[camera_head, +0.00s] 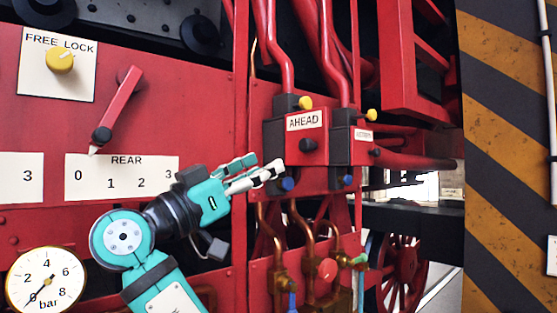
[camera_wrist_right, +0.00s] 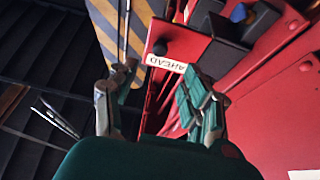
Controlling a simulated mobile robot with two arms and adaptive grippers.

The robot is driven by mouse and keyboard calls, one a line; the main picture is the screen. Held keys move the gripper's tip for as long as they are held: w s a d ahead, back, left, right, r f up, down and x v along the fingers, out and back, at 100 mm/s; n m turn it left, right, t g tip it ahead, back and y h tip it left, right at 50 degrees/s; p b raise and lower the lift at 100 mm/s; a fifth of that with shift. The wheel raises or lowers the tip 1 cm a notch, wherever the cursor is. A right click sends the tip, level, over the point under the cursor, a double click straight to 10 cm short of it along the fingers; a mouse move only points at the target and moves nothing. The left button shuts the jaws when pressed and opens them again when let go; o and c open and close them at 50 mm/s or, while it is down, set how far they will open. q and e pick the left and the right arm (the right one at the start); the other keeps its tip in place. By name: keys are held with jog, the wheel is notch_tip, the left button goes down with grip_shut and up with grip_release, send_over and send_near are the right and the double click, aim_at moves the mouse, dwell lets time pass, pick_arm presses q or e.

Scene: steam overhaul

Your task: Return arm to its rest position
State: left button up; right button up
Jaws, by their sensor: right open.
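My right gripper (camera_head: 262,174) is open in front of the red panel, its fingers pointing right towards the block under the AHEAD plate (camera_head: 304,121). In the head view the fingertips overlap the lower left of that block, near a blue knob (camera_head: 288,184); whether they touch it I cannot tell. In the right wrist view the gripper (camera_wrist_right: 160,100) shows its fingers spread with nothing between them, and the AHEAD plate (camera_wrist_right: 166,63) lies beyond them. My left gripper is not in view.
A red lever (camera_head: 118,108) stands over the REAR scale (camera_head: 125,172) at the left. A yellow FREE LOCK knob (camera_head: 60,60) is above it. A pressure gauge (camera_head: 45,281) is at lower left. Copper pipes (camera_head: 280,255) run below the block. A striped wall (camera_head: 505,130) bounds the right.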

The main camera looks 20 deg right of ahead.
jog(key=shift+s+a+f, duration=0.2)
jog(key=shift+a+f, duration=0.1)
jog(key=shift+a, duration=0.2)
